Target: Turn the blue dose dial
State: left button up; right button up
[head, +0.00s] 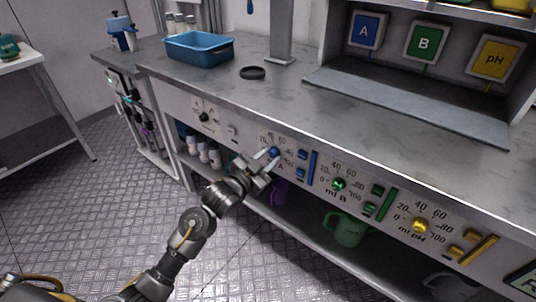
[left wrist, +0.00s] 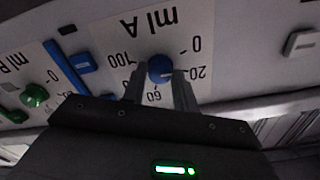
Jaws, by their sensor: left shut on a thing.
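The blue dose dial (head: 274,152) sits on the front panel under the counter, in the section marked "ml A". It also shows in the left wrist view (left wrist: 160,68), with a ring of numbers from 0 to 100 around it. A pale mark on its face seems to point towards the 20 side. My left gripper (head: 264,166) is at the panel, its two fingers (left wrist: 160,86) on either side of the dial and shut on it. The fingers hide part of the scale. My right gripper is not in view.
A green dial (head: 339,183) and a yellow dial (head: 422,226) sit further right on the panel. A blue bar (head: 314,167) stands beside the blue dial. Mugs, one green (head: 348,229), stand on the shelf below. A blue tray (head: 199,49) is on the counter.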

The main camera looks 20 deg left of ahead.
pick_arm(q)
jog(key=m+p, duration=0.2)
jog(key=m, duration=0.3)
jog(key=shift+r+m, duration=0.1)
jog(key=shift+m, duration=0.2)
jog(key=m+p, duration=0.1)
jog(key=m, duration=0.2)
jog(key=shift+p, duration=0.35)
jog(key=shift+m+p, duration=0.55)
jog(key=shift+m, duration=1.45)
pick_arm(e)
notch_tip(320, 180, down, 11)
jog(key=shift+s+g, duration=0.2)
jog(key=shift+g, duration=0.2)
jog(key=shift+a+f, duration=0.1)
pick_arm(q)
jog(key=o, duration=1)
jog(key=shift+d, duration=0.1)
jog(key=shift+c, duration=0.2)
